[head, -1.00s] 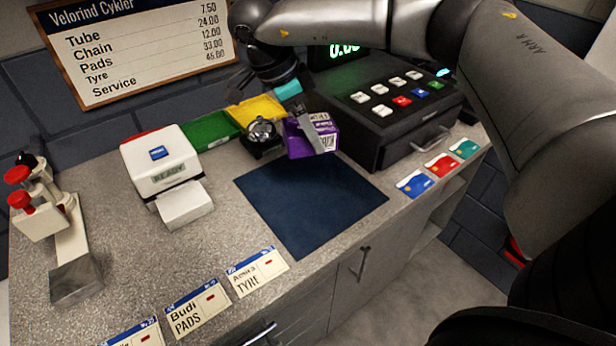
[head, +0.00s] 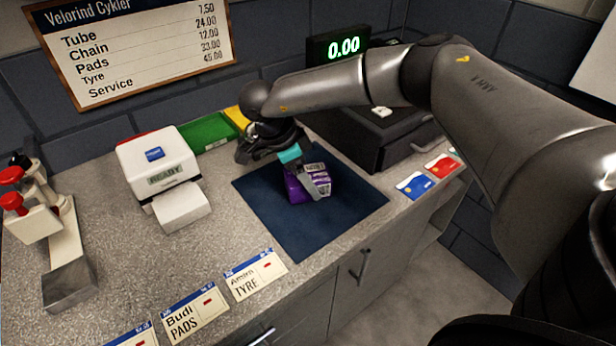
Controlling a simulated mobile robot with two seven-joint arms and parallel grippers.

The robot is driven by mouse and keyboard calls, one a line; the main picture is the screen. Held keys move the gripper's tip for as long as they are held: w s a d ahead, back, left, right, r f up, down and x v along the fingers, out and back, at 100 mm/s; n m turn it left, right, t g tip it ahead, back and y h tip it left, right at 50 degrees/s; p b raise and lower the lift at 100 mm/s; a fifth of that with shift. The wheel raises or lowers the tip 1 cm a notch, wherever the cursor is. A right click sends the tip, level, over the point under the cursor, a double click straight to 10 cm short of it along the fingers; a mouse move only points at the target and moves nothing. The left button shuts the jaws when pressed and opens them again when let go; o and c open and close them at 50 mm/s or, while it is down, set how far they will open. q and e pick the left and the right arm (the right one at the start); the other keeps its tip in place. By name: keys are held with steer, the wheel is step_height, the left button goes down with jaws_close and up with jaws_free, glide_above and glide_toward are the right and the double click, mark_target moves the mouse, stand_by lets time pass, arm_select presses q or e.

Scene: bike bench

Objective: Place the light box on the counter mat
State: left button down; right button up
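The light box is a small purple carton (head: 296,192) with a white printed label, over the middle of the dark blue counter mat (head: 290,228). My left gripper is not in view.
A card printer reading READY (head: 165,175) stands left of the mat. The cash register (head: 375,140) is behind right, with payment cards (head: 413,186) beside it. Name tickets (head: 255,272) line the front edge. Green and yellow trays (head: 208,132) are behind. The mat's front is clear.

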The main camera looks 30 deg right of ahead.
steer(key=shift+f, duration=0.15)
steer(key=o, duration=1.3)
steer(key=v, duration=1.2)
steer(key=shift+r+p, duration=0.25)
steer(key=shift+p, duration=0.15)
